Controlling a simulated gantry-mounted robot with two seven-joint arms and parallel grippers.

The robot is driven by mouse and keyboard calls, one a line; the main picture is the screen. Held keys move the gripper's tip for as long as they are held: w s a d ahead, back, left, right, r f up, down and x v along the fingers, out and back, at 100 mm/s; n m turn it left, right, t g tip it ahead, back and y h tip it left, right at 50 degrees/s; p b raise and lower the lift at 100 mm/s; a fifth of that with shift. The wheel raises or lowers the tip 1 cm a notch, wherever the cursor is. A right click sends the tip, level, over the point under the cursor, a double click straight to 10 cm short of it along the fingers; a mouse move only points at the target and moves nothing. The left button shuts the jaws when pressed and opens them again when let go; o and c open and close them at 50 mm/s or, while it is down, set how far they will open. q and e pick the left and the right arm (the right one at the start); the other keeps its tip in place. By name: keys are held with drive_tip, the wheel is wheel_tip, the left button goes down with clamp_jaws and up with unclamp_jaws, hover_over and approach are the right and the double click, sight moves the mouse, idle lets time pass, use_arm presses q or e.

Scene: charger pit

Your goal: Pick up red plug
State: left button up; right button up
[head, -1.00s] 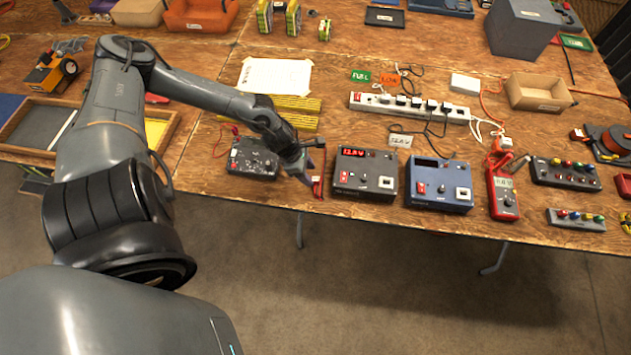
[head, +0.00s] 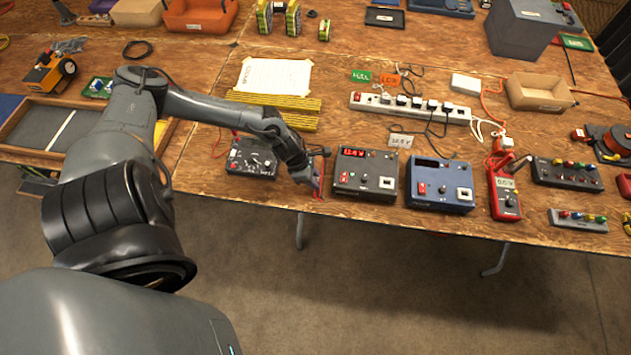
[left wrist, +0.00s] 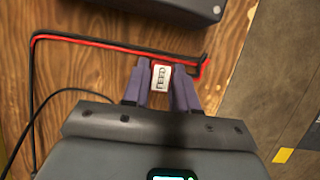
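The red plug (left wrist: 161,77) has a white label with dark lettering and shows between my fingers in the left wrist view. Red and black leads run from it to the left along the wood. My left gripper (left wrist: 161,82) has its purple fingers on either side of the plug, very near its sides. Whether they press on it cannot be told. In the head view my left gripper (head: 318,180) points down by the table's front edge, just left of the dark charger box (head: 364,175). The plug is mostly hidden there. My right gripper is not in view.
A small black box (head: 252,157) stands left of my gripper. A blue charger box (head: 440,184) and a red multimeter (head: 505,190) stand to the right. A power strip (head: 410,107) lies behind. The floor drops away beyond the front edge.

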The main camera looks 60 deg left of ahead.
use_arm(q)
clamp_jaws()
drive_tip(key=shift+r, duration=0.15)
